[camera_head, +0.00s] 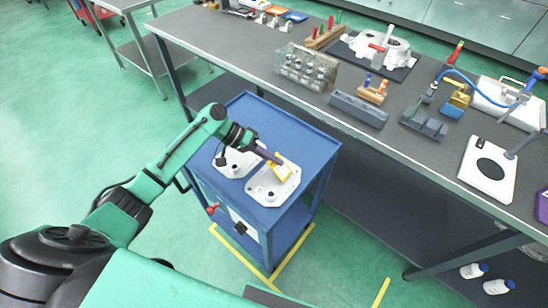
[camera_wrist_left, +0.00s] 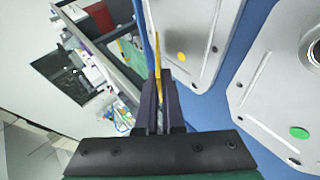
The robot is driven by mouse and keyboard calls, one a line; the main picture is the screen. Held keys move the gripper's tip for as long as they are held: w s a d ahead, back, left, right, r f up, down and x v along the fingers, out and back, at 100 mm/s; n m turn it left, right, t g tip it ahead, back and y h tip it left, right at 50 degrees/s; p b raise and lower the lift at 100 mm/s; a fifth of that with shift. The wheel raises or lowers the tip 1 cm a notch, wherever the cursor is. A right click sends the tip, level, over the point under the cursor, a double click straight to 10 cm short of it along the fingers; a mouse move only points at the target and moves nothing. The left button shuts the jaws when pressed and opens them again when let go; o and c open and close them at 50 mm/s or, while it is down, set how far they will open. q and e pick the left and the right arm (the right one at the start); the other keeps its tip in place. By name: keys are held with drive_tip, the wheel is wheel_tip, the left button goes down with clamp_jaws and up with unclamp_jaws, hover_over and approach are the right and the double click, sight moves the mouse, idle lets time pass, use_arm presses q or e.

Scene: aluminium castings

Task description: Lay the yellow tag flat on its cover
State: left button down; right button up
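My left gripper (camera_head: 270,157) is above the blue cart, shut on the yellow tag (camera_head: 281,171). In the left wrist view the gripper (camera_wrist_left: 158,100) pinches the tag (camera_wrist_left: 157,62), which shows edge-on as a thin upright strip between the dark fingers. In the head view the tag overlaps the right-hand white cover (camera_head: 270,194); whether they touch is unclear. A second white cover (camera_head: 226,167) lies to its left, partly behind my arm. The wrist view shows a cover with a yellow dot (camera_wrist_left: 182,57) and another with a green dot (camera_wrist_left: 299,132). My right gripper is out of view.
The blue cart (camera_head: 250,112) has a raised rim and a bare far part. Beside it runs a long grey workbench (camera_head: 240,52) with a glass box (camera_head: 306,68), a white casting (camera_head: 378,46), grey blocks (camera_head: 358,109) and a white scale-like plate (camera_head: 487,170).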

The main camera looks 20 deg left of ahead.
use_arm(q)
drive_tip(key=shift+w+d+f, duration=0.1)
drive_tip(key=shift+d+f, duration=0.15)
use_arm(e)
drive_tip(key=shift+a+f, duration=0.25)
use_arm(q)
drive_tip(key=c, duration=1.4)
unclamp_jaws()
drive_tip(key=o, duration=0.4)
drive_tip(key=shift+o, duration=0.2)
drive_tip(key=shift+a, duration=0.1)
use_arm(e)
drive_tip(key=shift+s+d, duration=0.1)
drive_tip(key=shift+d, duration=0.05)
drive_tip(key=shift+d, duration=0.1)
use_arm(q)
drive_tip(key=shift+r, duration=0.1)
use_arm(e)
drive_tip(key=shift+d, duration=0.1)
